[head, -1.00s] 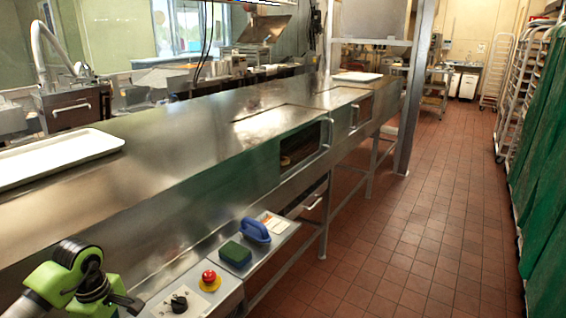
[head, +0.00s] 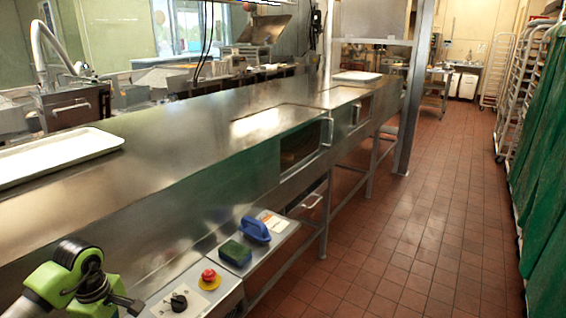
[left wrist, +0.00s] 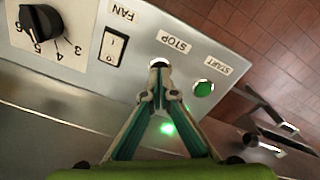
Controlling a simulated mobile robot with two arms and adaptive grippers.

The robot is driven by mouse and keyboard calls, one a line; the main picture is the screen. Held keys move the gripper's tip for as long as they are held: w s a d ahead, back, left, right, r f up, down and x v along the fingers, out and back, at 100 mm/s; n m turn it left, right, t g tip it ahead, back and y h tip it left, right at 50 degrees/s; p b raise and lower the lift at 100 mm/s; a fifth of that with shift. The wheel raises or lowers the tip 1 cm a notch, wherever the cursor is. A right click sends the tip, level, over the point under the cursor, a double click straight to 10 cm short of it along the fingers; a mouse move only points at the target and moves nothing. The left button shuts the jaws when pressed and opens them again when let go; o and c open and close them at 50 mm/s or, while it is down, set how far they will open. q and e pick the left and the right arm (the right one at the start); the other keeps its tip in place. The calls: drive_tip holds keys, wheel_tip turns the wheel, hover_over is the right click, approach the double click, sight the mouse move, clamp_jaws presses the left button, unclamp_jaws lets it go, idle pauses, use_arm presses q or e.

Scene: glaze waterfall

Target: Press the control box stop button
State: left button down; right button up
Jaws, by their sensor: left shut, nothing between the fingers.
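The control box panel (left wrist: 75,60) fills the upper part of the left wrist view, with its printing upside down. It carries a STOP label (left wrist: 174,42), a START label (left wrist: 219,63) and a green button (left wrist: 204,89) by START. My left gripper (left wrist: 159,72) is shut and empty, its fingertips over the panel just below the STOP label. They cover the spot by that label, so the stop button is mostly hidden and contact cannot be told. In the head view my left arm's green wrist is at the lower left; its fingertips are not clear.
The box also has a black numbered knob (left wrist: 40,22) and a FAN switch (left wrist: 113,46). The tiled aisle (head: 400,240) is clear.

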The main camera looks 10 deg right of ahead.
use_arm(q)
drive_tip(key=shift+f+b, duration=0.5)
drive_tip(key=shift+f, duration=0.3)
drive_tip(key=shift+r, duration=0.2)
drive_tip(key=shift+r+p, duration=2.15)
drive_tip(key=shift+r, duration=1.25)
